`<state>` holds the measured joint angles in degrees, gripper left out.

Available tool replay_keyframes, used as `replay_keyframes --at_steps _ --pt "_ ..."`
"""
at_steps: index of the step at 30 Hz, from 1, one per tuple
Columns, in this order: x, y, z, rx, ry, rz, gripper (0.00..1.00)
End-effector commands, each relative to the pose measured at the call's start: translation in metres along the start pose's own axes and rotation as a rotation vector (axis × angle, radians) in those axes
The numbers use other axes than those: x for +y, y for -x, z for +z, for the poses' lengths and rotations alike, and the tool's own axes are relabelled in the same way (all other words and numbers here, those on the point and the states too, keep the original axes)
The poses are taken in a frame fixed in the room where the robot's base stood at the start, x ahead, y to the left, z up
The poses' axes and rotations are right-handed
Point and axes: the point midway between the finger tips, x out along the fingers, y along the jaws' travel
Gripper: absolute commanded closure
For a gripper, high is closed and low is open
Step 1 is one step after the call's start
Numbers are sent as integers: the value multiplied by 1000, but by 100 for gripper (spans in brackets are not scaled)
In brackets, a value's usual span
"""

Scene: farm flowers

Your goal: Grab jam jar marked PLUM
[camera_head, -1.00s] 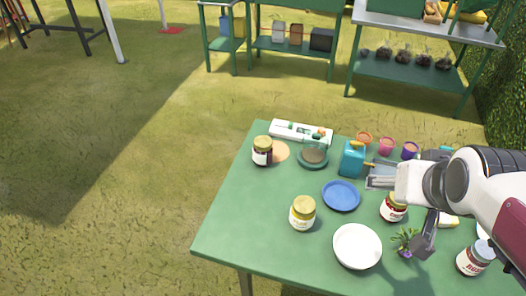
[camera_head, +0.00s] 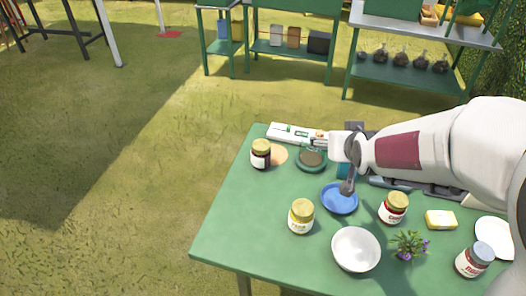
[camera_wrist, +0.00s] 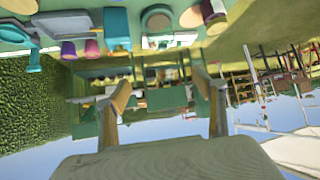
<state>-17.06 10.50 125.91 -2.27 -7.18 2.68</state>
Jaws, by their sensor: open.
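Several jam jars stand upright on the green table. A dark-filled jar with a gold lid (camera_head: 260,155) is at the back left. A pale jar with a yellow-topped lid (camera_head: 301,217) is at the front left. A gold-lidded jar with a red and white label (camera_head: 394,209) is right of centre. A grey-lidded jar (camera_head: 475,260) is at the front right. The labels are too small to read surely, so I cannot confirm which says PLUM. My gripper (camera_head: 335,163) is open and empty above the back middle, right of the dark jar. Its spread fingers show in the wrist view (camera_wrist: 165,90).
A blue plate (camera_head: 340,200), white bowl (camera_head: 356,250), purple-flowered plant (camera_head: 408,246) and yellow block (camera_head: 440,220) stand on the table. A green round dish (camera_head: 311,158) and white tray (camera_head: 290,133) lie near the dark jar. The left front of the table (camera_head: 235,225) is clear.

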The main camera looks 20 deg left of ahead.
Motion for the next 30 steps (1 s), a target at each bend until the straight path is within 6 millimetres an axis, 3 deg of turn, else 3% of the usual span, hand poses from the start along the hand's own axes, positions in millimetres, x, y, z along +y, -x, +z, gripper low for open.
replay_keyframes --at_steps 15,30 --pt "-64 -99 9 113 49 -93 31" --pt "-130 -173 46 220 81 -190 31"
